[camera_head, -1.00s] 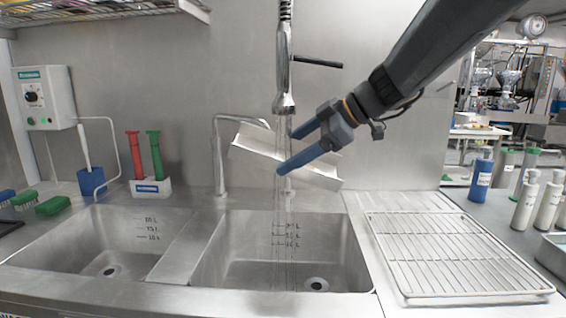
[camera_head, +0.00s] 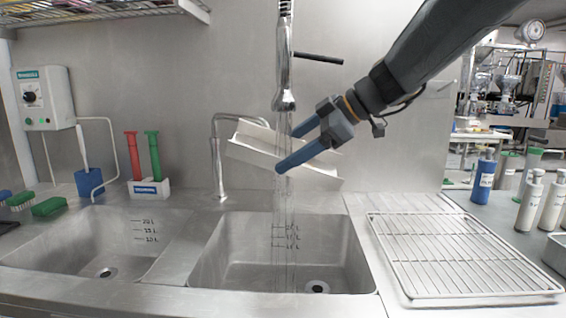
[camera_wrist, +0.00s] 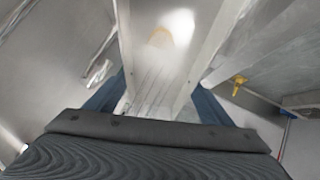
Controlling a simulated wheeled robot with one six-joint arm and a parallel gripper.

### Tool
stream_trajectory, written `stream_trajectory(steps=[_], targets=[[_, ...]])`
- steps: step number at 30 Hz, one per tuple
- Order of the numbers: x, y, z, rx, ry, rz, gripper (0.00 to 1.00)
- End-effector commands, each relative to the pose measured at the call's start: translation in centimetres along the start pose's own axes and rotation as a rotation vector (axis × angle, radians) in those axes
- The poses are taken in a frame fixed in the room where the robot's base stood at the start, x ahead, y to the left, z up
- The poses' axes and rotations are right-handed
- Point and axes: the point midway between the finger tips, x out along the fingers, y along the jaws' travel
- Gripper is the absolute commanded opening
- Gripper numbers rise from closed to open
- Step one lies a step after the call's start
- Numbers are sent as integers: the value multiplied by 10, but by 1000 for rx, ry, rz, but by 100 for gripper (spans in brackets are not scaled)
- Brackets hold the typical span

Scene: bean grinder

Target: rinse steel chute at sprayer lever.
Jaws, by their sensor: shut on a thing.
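The steel chute (camera_head: 252,150) is a pale metal channel, tilted down to the right, above the right sink basin. My gripper (camera_head: 296,147) is shut on the chute, with its blue fingers across it. In the wrist view the chute (camera_wrist: 158,60) runs away between my fingers, with a yellowish patch near its far end. The sprayer head (camera_head: 284,98) hangs above, and water streams from it past the chute and fingers into the basin. The dark sprayer lever (camera_head: 318,59) sticks out to the right of the sprayer.
The right basin (camera_head: 230,262) and left basin (camera_head: 75,245) look empty apart from falling water. A curved faucet (camera_head: 217,160) stands behind the chute. A wire rack (camera_head: 450,255) lies on the right drainboard. Bottles (camera_head: 483,175) stand far right; brushes (camera_head: 48,206) lie at left.

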Motion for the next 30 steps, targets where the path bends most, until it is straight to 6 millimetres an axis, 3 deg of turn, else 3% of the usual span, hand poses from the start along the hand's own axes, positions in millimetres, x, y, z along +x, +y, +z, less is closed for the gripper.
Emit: stream_trajectory(steps=[30], targets=[[2,-6,-6,0,0,1,41]])
